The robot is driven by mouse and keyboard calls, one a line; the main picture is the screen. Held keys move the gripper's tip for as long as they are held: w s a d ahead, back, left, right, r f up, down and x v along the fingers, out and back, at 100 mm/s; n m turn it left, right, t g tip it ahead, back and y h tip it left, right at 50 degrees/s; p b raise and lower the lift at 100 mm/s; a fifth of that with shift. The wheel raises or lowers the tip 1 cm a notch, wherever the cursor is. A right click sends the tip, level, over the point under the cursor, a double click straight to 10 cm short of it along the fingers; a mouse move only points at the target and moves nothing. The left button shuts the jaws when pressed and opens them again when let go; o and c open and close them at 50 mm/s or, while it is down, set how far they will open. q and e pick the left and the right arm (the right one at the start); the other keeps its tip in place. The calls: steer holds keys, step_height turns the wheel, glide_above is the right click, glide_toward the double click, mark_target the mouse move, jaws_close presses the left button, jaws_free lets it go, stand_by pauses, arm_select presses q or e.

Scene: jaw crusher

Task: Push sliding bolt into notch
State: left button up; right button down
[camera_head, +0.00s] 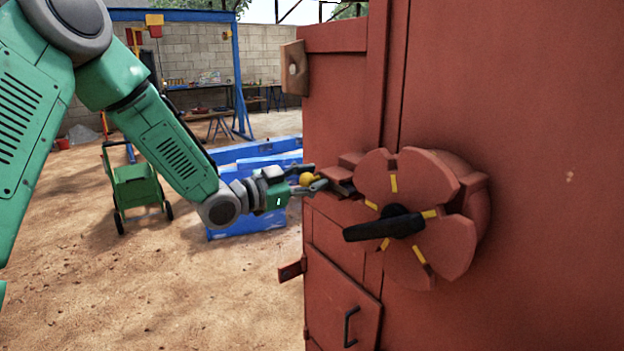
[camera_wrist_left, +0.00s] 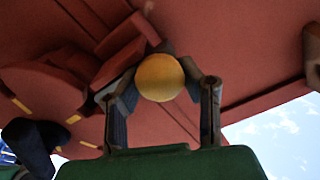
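The sliding bolt (camera_head: 343,188) sits on the red crusher wall, left of a round red disc (camera_head: 412,177) with notches and yellow marks. The bolt's yellow ball knob (camera_head: 307,179) also shows in the left wrist view (camera_wrist_left: 160,77). My left gripper (camera_head: 316,177) has one finger on each side of the knob and appears shut on it; its fingertips (camera_wrist_left: 160,88) meet the knob's sides in the wrist view. A black handle (camera_head: 385,226) crosses the disc's middle. Whether the bolt's inner end lies in a notch cannot be told. My right gripper is not in view.
A red door with a black pull (camera_head: 351,326) is below the disc, with a short bar (camera_head: 291,268) jutting out left. A brown bracket (camera_head: 294,69) is above. Blue barriers (camera_head: 250,222) and a green cart (camera_head: 138,186) stand behind on open sandy ground.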

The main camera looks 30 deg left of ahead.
mark_target(329, 183)
arm_select(q)
steer(key=shift+f, duration=0.15)
jaws_close()
steer(key=shift+a, duration=0.2)
steer(key=shift+f, duration=0.25)
steer(key=d, duration=0.1)
steer(key=s+d, duration=0.1)
steer(key=d+b, duration=0.1)
steer(key=shift+s+d+f, duration=0.1)
steer(key=shift+s+f, duration=0.2)
steer(key=shift+f, duration=0.05)
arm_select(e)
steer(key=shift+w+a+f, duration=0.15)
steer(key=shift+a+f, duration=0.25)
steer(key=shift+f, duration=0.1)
arm_select(q)
steer(key=o, duration=0.8)
jaws_free()
steer(key=shift+s+r, duration=0.1)
steer(key=shift+s, duration=0.05)
steer(key=shift+s+r, duration=0.15)
steer(key=shift+r, duration=0.05)
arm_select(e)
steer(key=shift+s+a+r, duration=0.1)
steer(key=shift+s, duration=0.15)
arm_select(q)
steer(key=shift+a, duration=0.25)
